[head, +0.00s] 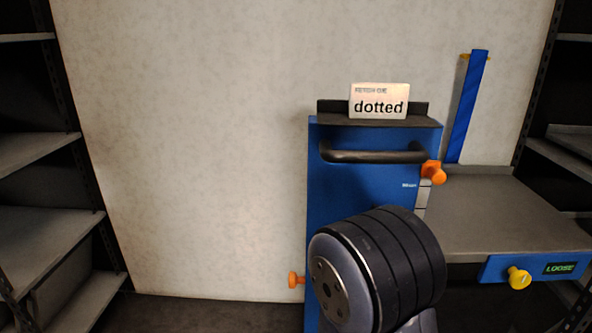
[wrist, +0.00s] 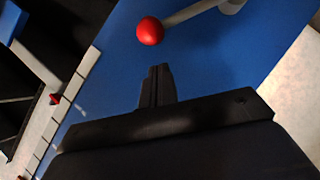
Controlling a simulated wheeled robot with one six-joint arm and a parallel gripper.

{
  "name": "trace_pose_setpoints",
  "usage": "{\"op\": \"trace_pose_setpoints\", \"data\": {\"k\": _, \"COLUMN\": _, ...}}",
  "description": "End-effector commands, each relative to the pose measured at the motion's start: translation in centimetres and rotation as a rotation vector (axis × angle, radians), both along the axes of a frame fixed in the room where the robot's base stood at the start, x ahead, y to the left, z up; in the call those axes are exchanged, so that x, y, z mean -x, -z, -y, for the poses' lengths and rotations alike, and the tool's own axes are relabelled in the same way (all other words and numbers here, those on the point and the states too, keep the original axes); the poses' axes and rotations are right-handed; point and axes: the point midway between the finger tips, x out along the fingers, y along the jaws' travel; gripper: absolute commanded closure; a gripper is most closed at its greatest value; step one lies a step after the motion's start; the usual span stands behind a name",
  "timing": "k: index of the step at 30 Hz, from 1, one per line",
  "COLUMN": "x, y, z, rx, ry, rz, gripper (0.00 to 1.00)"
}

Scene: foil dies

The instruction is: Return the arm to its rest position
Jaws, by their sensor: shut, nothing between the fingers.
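My gripper (wrist: 157,86) shows in the wrist view with its two black fingers together and nothing between them. It is in front of a blue panel (wrist: 210,75). A red ball knob (wrist: 150,31) on a grey rod is just beyond the fingertips in the picture; I see a gap between them. In the head view the gripper is hidden or out of frame. A thick dark ribbed part of my arm covers the lower front of the blue cabinet (head: 365,185).
A black handle (head: 373,156) and a card reading "dotted" (head: 380,101) are on the cabinet. Orange knobs (head: 434,173) stick out from its sides. At right is a grey table (head: 490,215) with a "LOOSE" sign (head: 559,268) and yellow knob (head: 518,278). Shelves (head: 45,235) flank the wall.

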Motion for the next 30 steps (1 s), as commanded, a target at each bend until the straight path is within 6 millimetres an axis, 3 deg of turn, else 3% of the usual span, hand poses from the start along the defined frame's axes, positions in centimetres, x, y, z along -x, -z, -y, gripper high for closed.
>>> {"op": "trace_pose_setpoints", "data": {"k": 13, "x": 0.6, "y": 0.5, "z": -1.3, "rx": 0.085, "ry": -0.006, "rz": -0.001, "gripper": 1.0}}
{"op": "trace_pose_setpoints", "data": {"k": 30, "x": 0.8, "y": 0.7, "z": -1.5, "rx": 0.099, "ry": -0.009, "rz": 0.003, "gripper": 1.0}}
